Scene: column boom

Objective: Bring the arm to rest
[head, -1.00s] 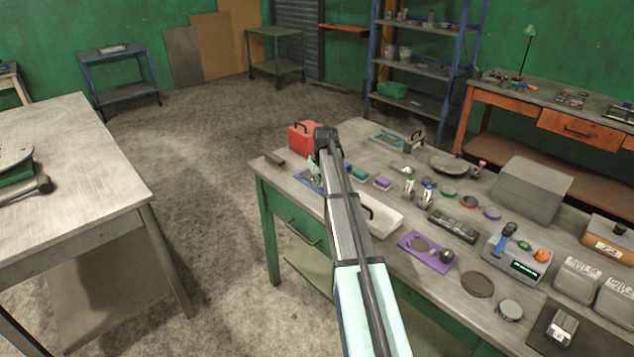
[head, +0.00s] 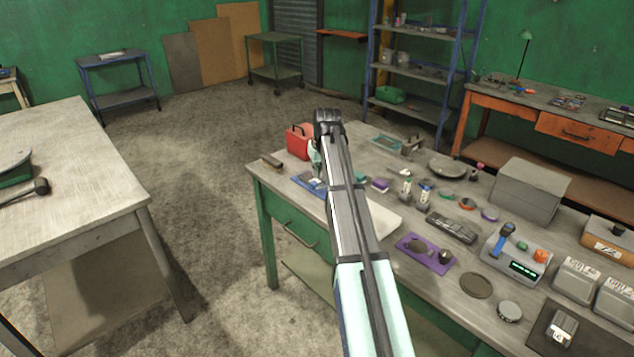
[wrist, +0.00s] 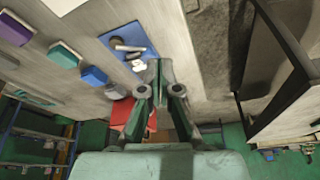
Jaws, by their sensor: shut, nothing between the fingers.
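My gripper (wrist: 162,72) shows in the wrist view with its fingers together and nothing between them. It hangs over the edge area of the green workbench (head: 262,178), above and beside a blue mat (wrist: 113,40) that carries small dark and white pieces. In the head view my arm reaches out over the bench and mostly hides the gripper. The blue mat (head: 308,183) shows just left of the arm. A red box (head: 299,141) stands behind it at the bench's far left corner; it also shows in the wrist view (wrist: 122,113), partly behind the gripper.
The bench holds a purple tray (head: 424,254), a grey control box (head: 517,259), a large grey case (head: 530,190) and several small items. A white case (head: 384,220) lies partly under my arm. Another table (head: 75,195) stands left, with open floor (head: 210,200) between.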

